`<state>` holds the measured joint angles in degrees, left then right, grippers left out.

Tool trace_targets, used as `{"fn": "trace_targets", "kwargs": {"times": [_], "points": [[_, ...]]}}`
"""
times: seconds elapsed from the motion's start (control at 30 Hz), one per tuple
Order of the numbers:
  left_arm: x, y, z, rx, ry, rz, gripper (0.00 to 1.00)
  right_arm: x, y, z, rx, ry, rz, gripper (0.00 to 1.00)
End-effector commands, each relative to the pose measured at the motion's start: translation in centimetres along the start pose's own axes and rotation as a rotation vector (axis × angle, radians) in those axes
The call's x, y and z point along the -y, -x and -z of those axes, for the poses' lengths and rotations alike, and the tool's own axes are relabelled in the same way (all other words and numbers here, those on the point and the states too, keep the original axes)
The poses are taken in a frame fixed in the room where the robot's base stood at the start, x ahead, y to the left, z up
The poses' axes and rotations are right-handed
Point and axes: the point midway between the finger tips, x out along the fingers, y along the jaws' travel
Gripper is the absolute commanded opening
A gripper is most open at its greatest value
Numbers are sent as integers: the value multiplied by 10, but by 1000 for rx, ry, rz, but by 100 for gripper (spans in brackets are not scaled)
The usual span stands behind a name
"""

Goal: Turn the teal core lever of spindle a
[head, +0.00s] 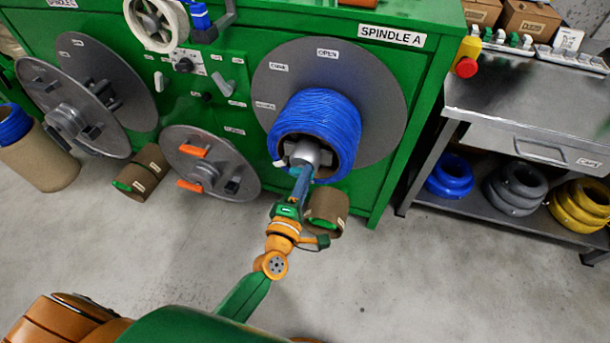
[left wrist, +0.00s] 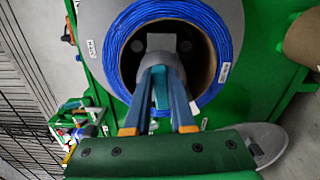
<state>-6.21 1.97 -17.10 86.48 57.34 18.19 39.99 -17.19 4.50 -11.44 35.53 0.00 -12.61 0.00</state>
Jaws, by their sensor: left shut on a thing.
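Spindle A is the grey disc (head: 390,92) on the green machine, with a coil of blue cable (head: 318,112) around its hub. The coil also shows in the left wrist view (left wrist: 217,38). The grey core (head: 306,152) sits inside the coil's opening. My left gripper (head: 303,173) reaches up to the core from below. In the left wrist view its blue and orange fingers (left wrist: 161,78) are shut on the teal lever (left wrist: 160,92), which shows between them in front of the core. In the head view the fingers mostly hide the lever. My right gripper is not in view.
Spindle C's grey discs (head: 118,85) stand at the left, and a lower disc with orange grips (head: 232,165) is left of the coil. A steel bench (head: 530,100) with cable coils beneath stands at the right. A brown spool (head: 330,208) sits close to my arm.

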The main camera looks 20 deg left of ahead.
Motion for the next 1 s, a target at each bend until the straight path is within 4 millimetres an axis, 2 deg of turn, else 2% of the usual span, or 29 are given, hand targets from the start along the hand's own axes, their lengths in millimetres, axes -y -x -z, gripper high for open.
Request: {"fn": "trace_targets", "kwargs": {"times": [0.3, 0.83, 0.87, 0.9, 0.97, 1.0], "points": [[3, 0, 0, 0, -102, 4, 0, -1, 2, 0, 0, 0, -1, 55], [4, 1, 0, 1, -121, 5, 0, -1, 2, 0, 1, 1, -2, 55], [4, 1, 0, 1, -121, 5, 28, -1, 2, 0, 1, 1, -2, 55], [4, 1, 0, 1, -121, 4, 39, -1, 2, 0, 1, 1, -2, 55], [4, 0, 0, 1, -121, 4, 52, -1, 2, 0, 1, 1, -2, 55], [4, 0, 0, 0, -121, 3, 52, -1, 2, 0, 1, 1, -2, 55]]}}
